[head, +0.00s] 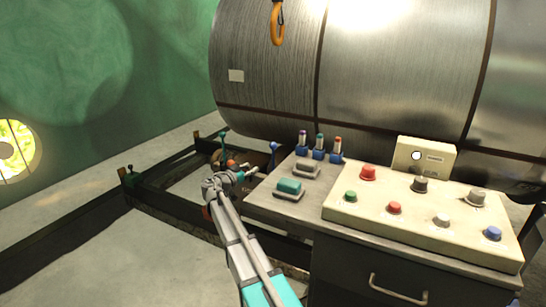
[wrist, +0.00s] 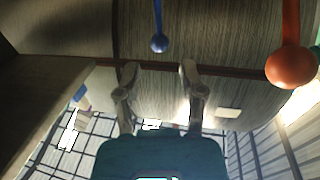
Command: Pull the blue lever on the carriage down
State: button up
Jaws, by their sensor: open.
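The blue lever (head: 273,148) stands at the carriage, just left of the desk's back corner in the head view. In the wrist view a blue rod with a round knob (wrist: 158,42) shows at the top centre, beyond my fingertips and between their lines. My gripper (head: 253,172) is below and slightly left of the blue lever in the head view. In the wrist view my gripper (wrist: 160,72) has its two fingers apart with nothing between them. An orange knob (wrist: 291,68) is at the right there. The lever's base is hidden.
The orange knob (head: 231,163) and a teal handle (head: 223,135) are close left of my gripper. A desk (head: 262,205) with a button panel (head: 340,207) stands right of my arm. A large metal cylinder (head: 265,80) is behind. Dark rails (head: 75,215) run along the floor at left.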

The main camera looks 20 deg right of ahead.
aim_at(273, 155)
jog(key=shift+d, duration=0.2)
jog(key=x, duration=1.3)
jog(key=shift+d+r, duration=0.1)
jog(key=shift+d, duration=0.3)
grip_shut()
